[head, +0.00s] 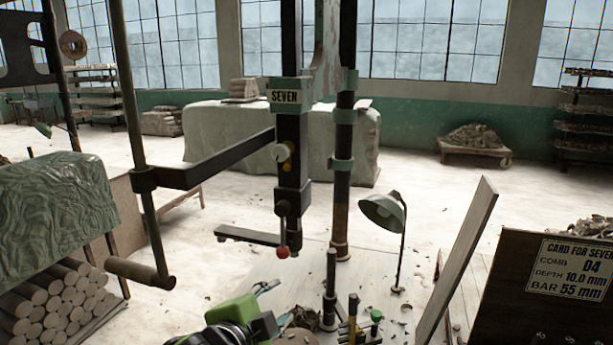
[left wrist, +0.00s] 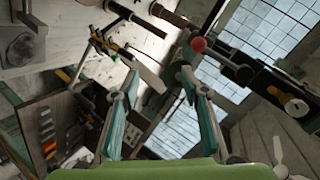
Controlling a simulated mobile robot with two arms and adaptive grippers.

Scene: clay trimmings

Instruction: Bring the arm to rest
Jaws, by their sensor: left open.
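My left gripper (head: 270,300) is low in the head view, below and left of the red ball handle (head: 282,252) on the machine marked SEVEN (head: 286,97). In the left wrist view my left gripper (left wrist: 160,82) has its two teal fingers spread, with nothing held between them. The red ball (left wrist: 198,44) shows beyond the right finger, apart from it in the picture. A dark horizontal arm (head: 215,160) runs left from the machine's post to an upright rod with a grip bar (head: 138,272). My right gripper is not in view.
A green lamp (head: 384,212) and a leaning board (head: 458,262) stand right of the machine. A dark panel with a card (head: 570,272) is at far right. Stacked clay rolls (head: 52,300) lie at left under green sheeting. Pale floor is open behind.

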